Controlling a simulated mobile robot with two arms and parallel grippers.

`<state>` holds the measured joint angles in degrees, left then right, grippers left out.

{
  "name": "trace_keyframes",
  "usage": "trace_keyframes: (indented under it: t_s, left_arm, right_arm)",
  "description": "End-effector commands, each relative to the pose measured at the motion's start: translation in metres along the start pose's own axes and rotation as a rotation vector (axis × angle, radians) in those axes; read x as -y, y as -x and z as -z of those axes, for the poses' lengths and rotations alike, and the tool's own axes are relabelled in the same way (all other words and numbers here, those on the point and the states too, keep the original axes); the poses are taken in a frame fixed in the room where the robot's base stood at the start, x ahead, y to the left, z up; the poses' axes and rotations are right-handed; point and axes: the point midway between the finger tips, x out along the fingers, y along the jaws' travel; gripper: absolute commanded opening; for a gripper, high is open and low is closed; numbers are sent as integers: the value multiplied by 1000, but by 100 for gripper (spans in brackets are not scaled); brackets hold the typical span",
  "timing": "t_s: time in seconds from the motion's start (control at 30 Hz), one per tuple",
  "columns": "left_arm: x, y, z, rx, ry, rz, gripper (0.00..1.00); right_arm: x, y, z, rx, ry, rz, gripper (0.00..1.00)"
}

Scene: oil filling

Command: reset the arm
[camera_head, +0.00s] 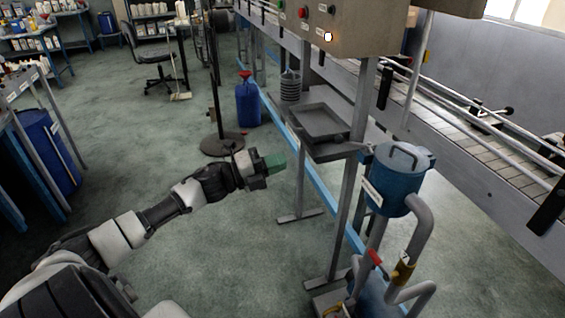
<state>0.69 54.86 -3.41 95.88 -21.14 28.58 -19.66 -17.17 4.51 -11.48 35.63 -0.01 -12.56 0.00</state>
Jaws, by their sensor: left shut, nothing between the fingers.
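My left arm (158,212) reaches in from the lower left, stretched out over the floor toward the middle of the picture. My right arm and right gripper are not in view.
A grey tray (318,122) sits on a stand beside the conveyor (475,125). A blue lidded tank (391,185) with grey pipes is at right. A blue jug (247,104) stands on the floor behind the gripper. A control box (345,28) hangs above. Open floor (215,255) lies below my arm.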

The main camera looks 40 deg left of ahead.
Motion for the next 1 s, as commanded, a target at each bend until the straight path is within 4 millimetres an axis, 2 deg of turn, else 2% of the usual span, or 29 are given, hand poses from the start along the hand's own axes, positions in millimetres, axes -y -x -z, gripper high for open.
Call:
trace_keyframes:
  t_s: [0.1,0.4,0.47,0.53,0.57,0.67,0.7,0.77,0.8,0.87,0.9,1.0]
  left_arm:
    - [0,0,0,0,0,0,0]
    - [-1,0,0,3,4,-1,0]
    - [-8,2,-2,19,23,-8,0]
    - [-26,7,-8,68,80,-26,0]
    - [-38,10,-10,98,114,-39,0]
    - [-96,29,-18,237,275,-100,0]
    - [-124,40,-17,302,348,-132,0]
    - [-166,59,-13,400,460,-181,0]
    - [-194,72,-7,463,531,-216,0]
    - [-234,92,7,554,631,-269,0]
    - [-259,106,18,612,696,-305,0]
    - [-316,143,55,752,847,-398,0]
  right_arm:
    - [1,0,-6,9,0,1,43]
    - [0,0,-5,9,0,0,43]
    - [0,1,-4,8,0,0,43]
    - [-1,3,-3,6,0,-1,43]
    - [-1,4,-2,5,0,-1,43]
    - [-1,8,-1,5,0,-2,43]
    - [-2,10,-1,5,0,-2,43]
    - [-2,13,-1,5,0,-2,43]
    - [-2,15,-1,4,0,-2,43]
    - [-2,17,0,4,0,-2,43]
    - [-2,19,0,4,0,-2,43]
    - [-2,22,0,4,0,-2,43]
